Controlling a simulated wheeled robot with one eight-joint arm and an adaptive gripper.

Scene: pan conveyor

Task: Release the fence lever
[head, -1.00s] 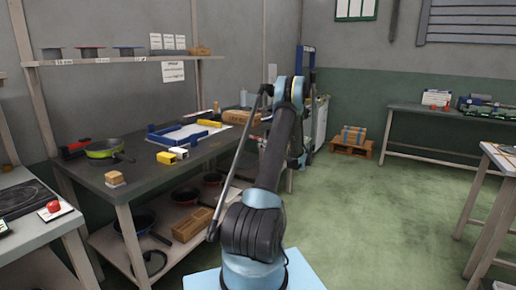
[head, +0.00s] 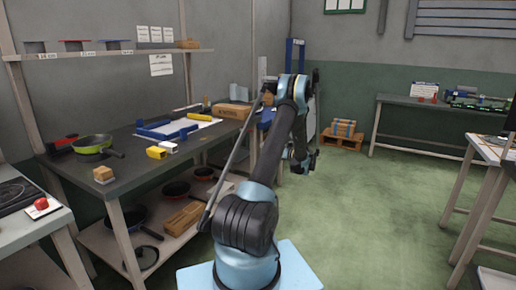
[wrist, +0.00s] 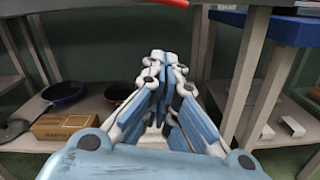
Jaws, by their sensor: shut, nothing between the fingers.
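My gripper (head: 303,163) hangs at the end of my arm in the head view, right of the dark workbench and over open floor. In the wrist view my gripper (wrist: 163,80) is shut and empty, its blue finger pads together. A blue fence-like frame (head: 150,131) lies on the workbench around a white sheet, well left of my gripper. I cannot make out which part is the fence lever.
The workbench (head: 130,172) holds a green pan (head: 92,144), yellow blocks and a cardboard box (head: 231,111). Its lower shelf carries pans and a brown box (wrist: 62,132). A pallet (head: 342,141) stands at the back. Another bench (head: 430,108) is at the back right. Green floor between is clear.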

